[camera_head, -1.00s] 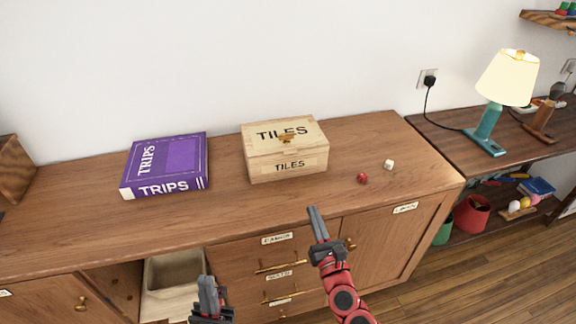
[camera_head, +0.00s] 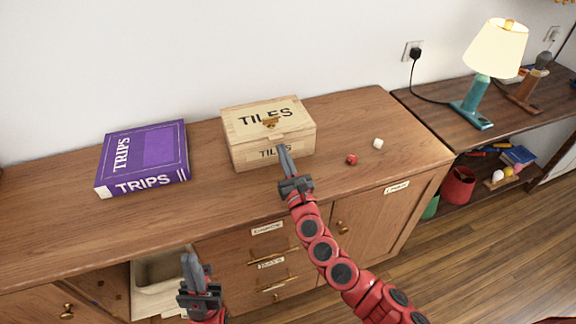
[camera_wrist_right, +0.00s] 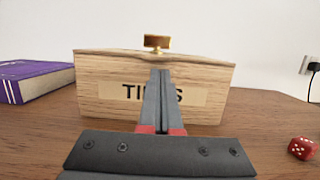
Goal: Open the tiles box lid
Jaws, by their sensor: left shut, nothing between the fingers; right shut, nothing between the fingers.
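The tiles box (camera_head: 245,155) is a light wooden box with a closed lid (camera_head: 268,115) marked TILES and a small brass-coloured knob (camera_head: 271,122). It stands on the cabinet top. My right gripper (camera_head: 284,150) is shut and empty, just in front of the box's front face. In the right wrist view the box (camera_wrist_right: 100,100) stands straight ahead, its knob (camera_wrist_right: 157,41) above the shut fingertips (camera_wrist_right: 160,72). The fingers hide part of the front label. Whether they touch the box I cannot tell. My left gripper (camera_head: 190,258) is shut and empty, low in front of the cabinet.
A purple TRIPS box (camera_head: 145,158) lies to the left on the cabinet top (camera_head: 215,200). A red die (camera_head: 351,159) and a white die (camera_head: 378,143) lie to the right. A drawer (camera_head: 160,270) below stands open. A lamp (camera_head: 483,80) stands on the side shelf.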

